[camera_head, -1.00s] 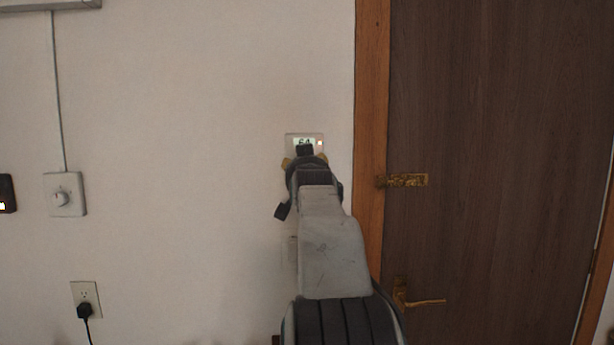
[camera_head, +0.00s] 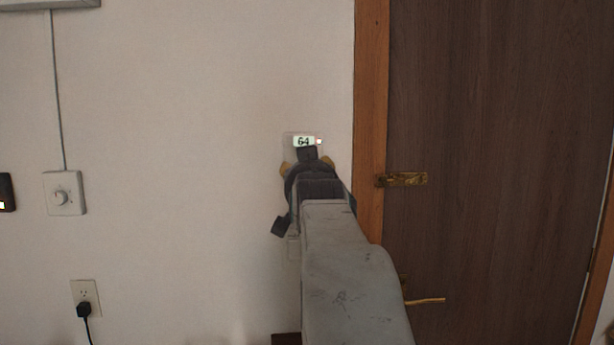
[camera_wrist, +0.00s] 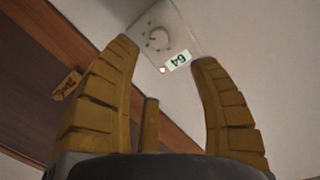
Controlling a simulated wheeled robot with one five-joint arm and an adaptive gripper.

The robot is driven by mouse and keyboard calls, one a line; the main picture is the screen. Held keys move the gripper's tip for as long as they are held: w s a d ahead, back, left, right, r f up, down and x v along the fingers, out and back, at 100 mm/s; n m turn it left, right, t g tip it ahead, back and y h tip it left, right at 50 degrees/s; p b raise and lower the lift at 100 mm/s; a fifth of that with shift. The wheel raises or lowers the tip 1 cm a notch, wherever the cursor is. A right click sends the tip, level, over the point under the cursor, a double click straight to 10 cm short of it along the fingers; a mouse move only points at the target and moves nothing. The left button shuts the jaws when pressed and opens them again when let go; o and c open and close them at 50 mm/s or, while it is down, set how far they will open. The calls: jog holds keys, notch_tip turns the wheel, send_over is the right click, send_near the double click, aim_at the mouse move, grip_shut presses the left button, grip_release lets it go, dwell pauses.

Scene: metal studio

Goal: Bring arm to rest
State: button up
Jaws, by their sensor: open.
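My arm reaches up toward the wall in the head view, with my gripper (camera_head: 307,165) in front of a small wall thermostat (camera_head: 303,141). The thermostat's lit display reads 64. In the wrist view my gripper (camera_wrist: 165,62) has its two yellow-brown fingers spread wide, with nothing between them. The thermostat (camera_wrist: 158,38) shows just beyond the fingertips, with a round dial and a display. I cannot tell how far the fingertips are from it. My arm hides its lower part in the head view.
A dark brown door (camera_head: 490,120) with a wooden frame (camera_head: 370,110) stands to the right. It has a brass latch (camera_head: 403,179) and a handle (camera_head: 425,301). A dial switch (camera_head: 64,194) and an outlet (camera_head: 85,297) with a black plug are on the left wall. The wall between is bare.

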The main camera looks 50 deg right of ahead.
dwell(0.6)
jog(key=s+a+f+n+g+y, duration=0.1)
jog(key=s+a+f+g+y, duration=0.1)
jog(key=f, duration=0.7)
jog(key=s+a+f+n+g+y, duration=0.2)
jog(key=s+a+f+g+y, duration=0.1)
jog(key=f, duration=0.5)
jog(key=s+a+f+n+g+y, duration=0.1)
jog(key=s+a+f+g+y, duration=0.1)
jog(key=f, duration=0.7)
jog(key=s+a+f+n+g+y, duration=0.2)
jog(key=s+a+f, duration=0.35)
jog(key=a, duration=0.25)
jog(key=s+a+f+n+g+y, duration=0.1)
jog(key=s+a+f+n+y, duration=0.1)
jog(key=s+a+f, duration=0.5)
jog(key=w+a+r+n+y, duration=0.1)
jog(key=a+n, duration=0.4)
jog(key=a, duration=0.6)
jog(key=shift+w+r+t+p, duration=0.3)
jog(key=shift+w+r+p, duration=0.1)
jog(key=shift+w+r, duration=0.1)
jog(key=shift+a, duration=0.1)
